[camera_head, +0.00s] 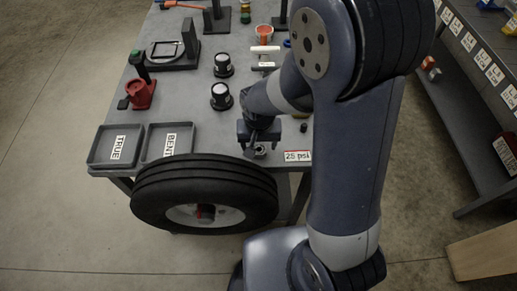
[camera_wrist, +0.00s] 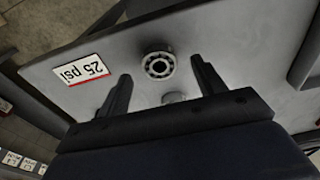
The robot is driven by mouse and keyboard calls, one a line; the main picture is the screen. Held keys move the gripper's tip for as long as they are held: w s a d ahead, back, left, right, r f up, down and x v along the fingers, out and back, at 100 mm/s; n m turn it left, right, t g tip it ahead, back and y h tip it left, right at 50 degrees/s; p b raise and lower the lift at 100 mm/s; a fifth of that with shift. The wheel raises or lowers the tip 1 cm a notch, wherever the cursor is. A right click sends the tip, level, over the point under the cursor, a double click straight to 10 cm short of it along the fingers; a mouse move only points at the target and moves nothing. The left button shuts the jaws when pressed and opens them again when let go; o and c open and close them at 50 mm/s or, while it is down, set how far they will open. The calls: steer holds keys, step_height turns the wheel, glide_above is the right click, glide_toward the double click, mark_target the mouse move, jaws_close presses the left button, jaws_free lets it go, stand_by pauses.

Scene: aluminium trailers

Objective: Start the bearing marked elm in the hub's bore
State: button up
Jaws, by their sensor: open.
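A light grey ring with a dark centre and small round parts, like a ball bearing (camera_wrist: 158,66), lies on the grey table near its edge in the wrist view. No elm mark is readable on it. My gripper (camera_wrist: 161,71) is open, with one finger to each side of the ring in the picture and nothing held. A second pale round piece (camera_wrist: 172,97) shows between the fingers, partly hidden by the gripper body. In the head view my gripper (camera_head: 258,138) is low over the table's front edge, by a small ring (camera_head: 260,151). I cannot tell which piece is the hub.
A wheel with a black tyre (camera_head: 150,205) stands before the table. Trays marked TRUE (camera_head: 92,155) and BENT (camera_head: 148,157) lie at the left front. A "25 psi" label (camera_head: 298,156) is right of my gripper.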

mark_target(259, 151)
steer(key=shift+w+f, duration=0.15)
steer(key=shift+f, duration=1.05)
steer(key=c, duration=1.1)
